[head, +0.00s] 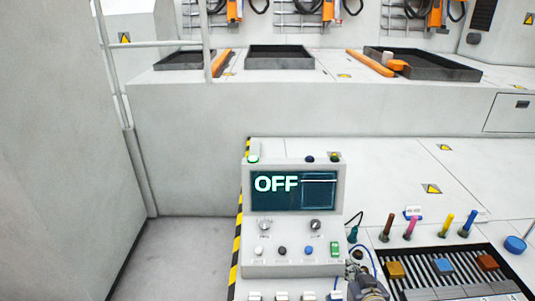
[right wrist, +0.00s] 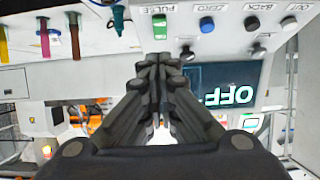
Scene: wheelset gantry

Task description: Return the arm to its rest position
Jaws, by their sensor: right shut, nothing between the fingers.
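My right gripper (head: 362,272) shows at the bottom edge of the head view, just right of the control box's lower right corner. In the right wrist view the right gripper (right wrist: 158,62) is shut, with its fingertips together and nothing between them. The control box (head: 250,220) is grey and its dark screen (head: 290,205) reads OFF. The box also shows upside down in the right wrist view (right wrist: 223,45), beyond the fingers. I cannot tell the exact gap between fingers and box. My left gripper is not in view.
Several coloured pens (head: 411,228) stand right of the box, behind a slotted rack (head: 440,250) with coloured blocks. A blue knob (head: 515,244) is at the far right. Dark trays (head: 280,58) lie on the raised ledge behind. A handrail (head: 115,80) stands left, above clear floor (head: 180,255).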

